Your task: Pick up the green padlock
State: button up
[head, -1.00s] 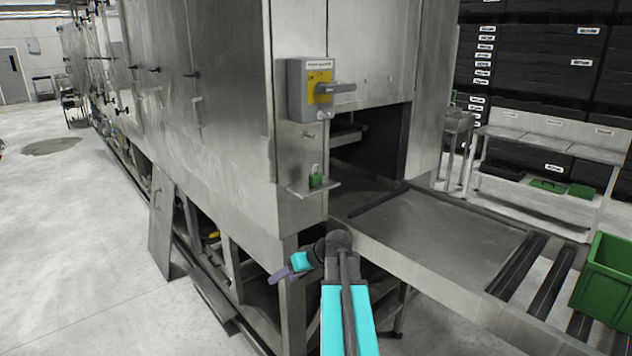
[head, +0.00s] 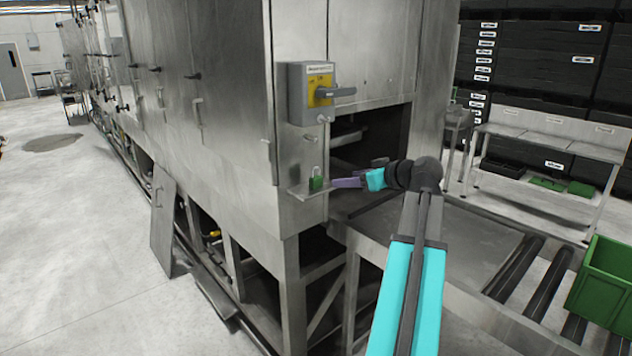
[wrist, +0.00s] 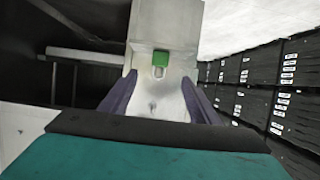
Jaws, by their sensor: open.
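The green padlock (head: 316,181) stands upright on a small metal shelf (head: 311,192) fixed to the corner of the steel machine, its shackle upward. In the wrist view the green padlock (wrist: 160,58) shows at the top centre, ahead of the jaws. My gripper (head: 338,183) is just to the right of the padlock in the head view, at about its height, and points toward it. In the wrist view my gripper (wrist: 160,88) has its two purple fingers spread apart with nothing between the tips. The padlock lies beyond the fingertips, roughly centred between them.
A grey and yellow rotary switch (head: 318,92) is mounted above the shelf. The machine's opening and a flat metal conveyor bed (head: 465,245) lie right of it, with rollers and a green crate (head: 606,280) farther right. A loose panel (head: 163,222) leans against the machine's left side.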

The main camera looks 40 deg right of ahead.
jog(key=p, duration=0.2)
send_near(318, 181)
jog(key=shift+x, duration=1.7)
jog(key=shift+d+f, duration=0.1)
jog(key=shift+w+f+p, duration=0.1)
jog(key=shift+w+p, duration=0.45)
jog(key=shift+p, duration=0.05)
jog(key=shift+p+x, duration=0.85)
jog(key=shift+x, duration=1.2)
jog(key=shift+s, duration=0.1)
jog(key=c, duration=1.2)
